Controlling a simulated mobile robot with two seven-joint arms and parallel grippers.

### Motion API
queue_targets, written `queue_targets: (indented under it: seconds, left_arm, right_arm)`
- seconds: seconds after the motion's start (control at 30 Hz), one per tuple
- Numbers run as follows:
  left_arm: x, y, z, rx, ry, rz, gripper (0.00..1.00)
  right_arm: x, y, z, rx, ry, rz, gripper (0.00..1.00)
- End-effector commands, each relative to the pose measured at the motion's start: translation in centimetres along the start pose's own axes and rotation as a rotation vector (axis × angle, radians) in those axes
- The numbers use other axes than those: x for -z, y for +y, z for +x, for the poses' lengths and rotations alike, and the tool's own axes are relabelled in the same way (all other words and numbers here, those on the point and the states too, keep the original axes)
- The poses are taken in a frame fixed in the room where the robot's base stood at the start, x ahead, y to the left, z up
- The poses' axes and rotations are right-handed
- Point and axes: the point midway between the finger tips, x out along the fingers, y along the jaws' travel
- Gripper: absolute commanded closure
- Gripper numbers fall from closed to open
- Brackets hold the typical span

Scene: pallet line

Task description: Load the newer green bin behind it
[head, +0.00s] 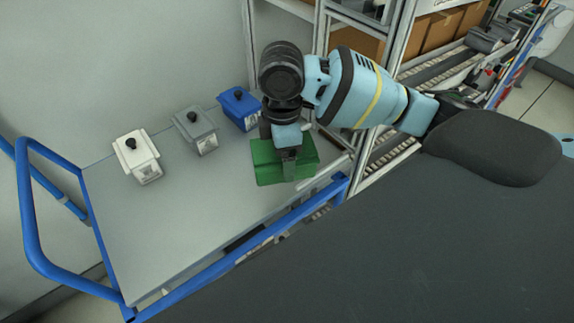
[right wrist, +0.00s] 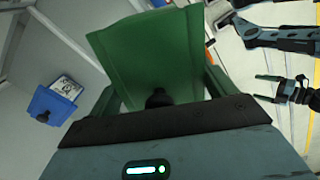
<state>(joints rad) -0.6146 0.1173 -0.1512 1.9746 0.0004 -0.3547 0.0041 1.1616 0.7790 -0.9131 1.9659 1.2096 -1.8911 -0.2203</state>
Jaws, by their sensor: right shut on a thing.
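A green bin (head: 267,174) is at the right end of the grey cart top, under my right gripper (head: 287,160). The gripper points down and is shut on the green bin, which fills the middle of the right wrist view (right wrist: 140,55) with its dark knob (right wrist: 158,98) between the fingers. I cannot tell whether the bin touches the cart top. My left gripper (right wrist: 268,89) shows only at the right of the right wrist view, its fingers apart and empty.
A blue bin (head: 240,110), a grey bin (head: 197,133) and a white bin (head: 137,160) stand in a row along the back of the cart (head: 190,235). The cart's front left is clear. A shelf rack with a roller lane (head: 430,70) and brown boxes (head: 441,30) stands right.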

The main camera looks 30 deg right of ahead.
Motion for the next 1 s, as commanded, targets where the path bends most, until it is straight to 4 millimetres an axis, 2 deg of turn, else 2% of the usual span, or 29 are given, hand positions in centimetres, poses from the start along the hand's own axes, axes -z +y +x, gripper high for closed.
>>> queue_targets:
  seconds: [1.0]
  left_arm:
    - [-0.8,0.1,0.2,-0.003,-0.015,-0.004,0.0]
  right_arm:
    - [-1.3,5.0,-0.3,-0.004,0.001,-1.156,0.85]
